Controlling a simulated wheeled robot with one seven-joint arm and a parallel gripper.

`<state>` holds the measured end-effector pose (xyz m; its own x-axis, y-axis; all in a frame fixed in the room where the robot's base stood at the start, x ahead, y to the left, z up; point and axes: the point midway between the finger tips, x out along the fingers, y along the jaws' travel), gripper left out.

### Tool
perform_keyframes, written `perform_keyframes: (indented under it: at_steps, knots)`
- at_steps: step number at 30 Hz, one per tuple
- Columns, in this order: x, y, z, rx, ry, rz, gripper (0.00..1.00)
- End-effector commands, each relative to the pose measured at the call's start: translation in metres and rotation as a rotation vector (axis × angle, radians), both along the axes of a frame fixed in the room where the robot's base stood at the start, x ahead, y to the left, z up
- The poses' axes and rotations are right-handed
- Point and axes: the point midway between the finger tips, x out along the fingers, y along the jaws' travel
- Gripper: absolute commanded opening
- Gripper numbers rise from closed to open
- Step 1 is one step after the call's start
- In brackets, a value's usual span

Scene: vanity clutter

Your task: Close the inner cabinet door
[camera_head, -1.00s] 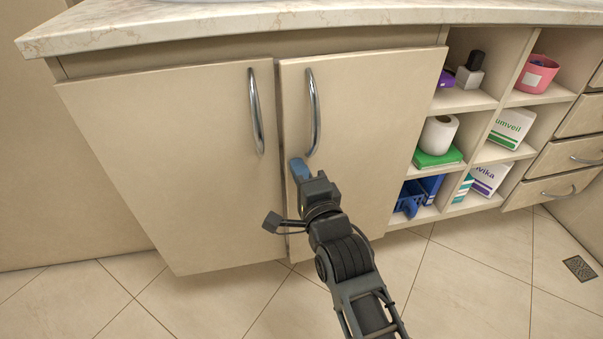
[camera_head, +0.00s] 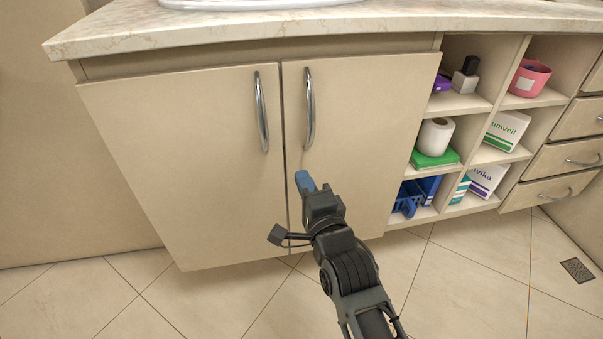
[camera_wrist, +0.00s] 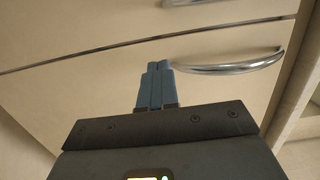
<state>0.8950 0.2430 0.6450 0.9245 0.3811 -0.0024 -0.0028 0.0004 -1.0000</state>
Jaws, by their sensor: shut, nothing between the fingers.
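The cabinet has two beige doors side by side, a left door (camera_head: 185,165) and a right door (camera_head: 365,140), each with a chrome handle near the middle seam. Which one is the inner door is not marked; the right one adjoins the open shelves. Both look about flush with the front, with a narrow dark gap between them. My gripper (camera_head: 304,181) is shut and empty, its blue fingertips at the right door near its left edge, below the right handle (camera_head: 309,110). In the wrist view the shut fingers (camera_wrist: 158,68) point at the door beside that handle (camera_wrist: 232,64); contact cannot be told.
A marble counter (camera_head: 120,35) overhangs the doors. Open shelves (camera_head: 470,103) on the right hold a pink cup (camera_head: 529,78), a toilet roll (camera_head: 436,135), boxes and a blue basket. Drawers stand at the far right. The tiled floor (camera_head: 460,285) in front is clear.

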Motion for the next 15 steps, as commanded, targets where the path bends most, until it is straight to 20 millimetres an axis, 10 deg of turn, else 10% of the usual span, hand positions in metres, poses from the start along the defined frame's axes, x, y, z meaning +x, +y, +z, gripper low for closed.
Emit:
perform_keyframes:
  at_steps: [15]
  knots:
    - [-0.069, -0.021, -0.001, -0.001, -0.002, -0.001, 0.0]
